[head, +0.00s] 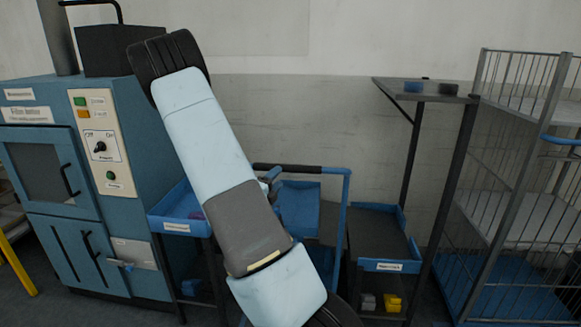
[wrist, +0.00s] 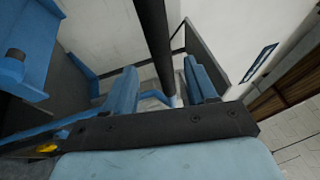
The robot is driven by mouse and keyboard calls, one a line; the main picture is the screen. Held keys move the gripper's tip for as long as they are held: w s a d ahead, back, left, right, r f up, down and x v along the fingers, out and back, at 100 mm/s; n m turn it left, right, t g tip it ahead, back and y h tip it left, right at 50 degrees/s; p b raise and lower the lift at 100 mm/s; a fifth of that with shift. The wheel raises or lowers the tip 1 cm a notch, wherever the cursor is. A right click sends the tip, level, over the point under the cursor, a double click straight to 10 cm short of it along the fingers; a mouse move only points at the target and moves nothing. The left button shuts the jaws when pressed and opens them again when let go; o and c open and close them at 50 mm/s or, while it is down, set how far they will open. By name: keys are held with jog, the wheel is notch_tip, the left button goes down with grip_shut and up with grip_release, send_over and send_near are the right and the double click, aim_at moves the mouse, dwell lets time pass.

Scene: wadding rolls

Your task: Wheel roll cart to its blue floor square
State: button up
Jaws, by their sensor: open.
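The cart (head: 344,215) with a blue tube frame and a dark grip bar (head: 300,169) stands in the middle of the head view, partly hidden behind my arm. My gripper (head: 272,182) is at the left part of this bar, mostly hidden by my own arm. In the wrist view, my gripper's two blue fingers (wrist: 162,90) are apart, with a dark bar (wrist: 152,35) running between them. I cannot tell whether either finger touches it. A blue surface (head: 515,303) shows low at the right under the wire cage; I cannot tell whether it is a floor square.
A blue machine (head: 60,190) stands at the left, with a blue tray (head: 178,222) beside it. A dark shelf unit with a blue-edged tray (head: 390,266) stands right of the cart. A tall wire cage (head: 515,190) fills the right side. Space around the cart is tight.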

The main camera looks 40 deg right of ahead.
aim_at(290, 166)
jog(key=x, duration=0.9)
jog(key=shift+c, duration=0.3)
jog(key=shift+s, duration=0.1)
grip_shut()
jog(key=shift+d, duration=0.1)
